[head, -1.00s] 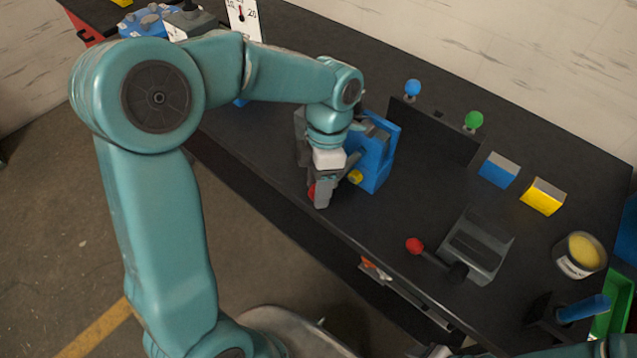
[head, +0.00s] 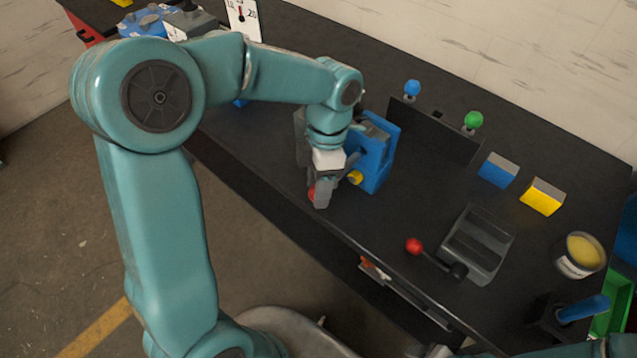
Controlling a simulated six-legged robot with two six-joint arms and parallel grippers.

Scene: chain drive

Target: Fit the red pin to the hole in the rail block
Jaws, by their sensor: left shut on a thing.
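My left gripper (head: 320,194) is at the near edge of the bench, pointing down, shut on the red pin (head: 312,194). Only a small red part of the pin shows beside the fingers; the rest is hidden. A blue block (head: 381,158) stands just right of the gripper, with a yellow round part (head: 355,177) on its near side. It looks like the rail block, but its hole is not visible, and I cannot tell whether the pin touches it. My right gripper is not in view.
A grey grooved block (head: 480,246) and a red-knobbed lever (head: 414,246) stand to the right. Blue (head: 498,170) and yellow (head: 541,197) blocks, a tub (head: 580,256) and a blue-handled tool (head: 584,309) are farther right. A dark upright panel (head: 436,130) stands behind.

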